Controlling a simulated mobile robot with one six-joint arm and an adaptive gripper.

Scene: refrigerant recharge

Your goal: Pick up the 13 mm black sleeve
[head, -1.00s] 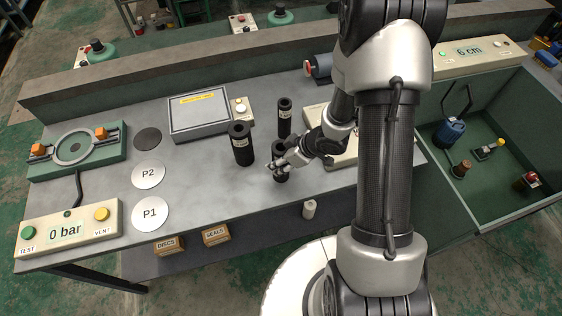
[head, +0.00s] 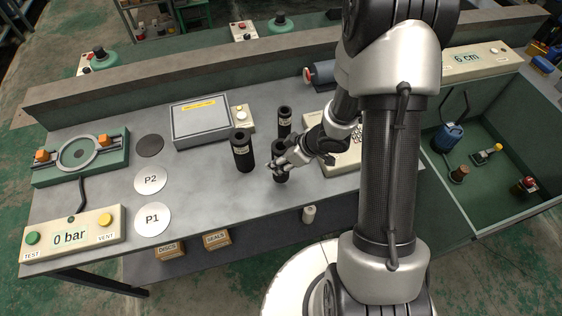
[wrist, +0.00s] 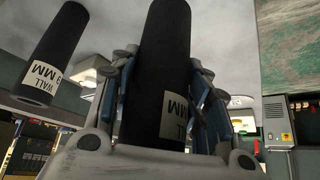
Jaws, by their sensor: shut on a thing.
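Three black sleeves stand near the middle of the bench. My gripper (head: 279,166) is shut around the front one (head: 281,148), which also shows upright between the fingers in the wrist view (wrist: 160,60). Its white label is partly covered there; only "LL" and "MM" show, so I cannot read its size. I cannot tell whether its base touches the bench. A wider-looking sleeve (head: 242,152) stands to its left, and another (head: 284,117) stands behind it. One neighbouring sleeve (wrist: 58,45) with a "WALL ... MM" label shows at the left of the wrist view.
A grey box (head: 200,122) with a yellow label stands behind the sleeves. Discs P1 (head: 152,219) and P2 (head: 151,180) lie to the left. A green bin (head: 487,205) is at the right.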

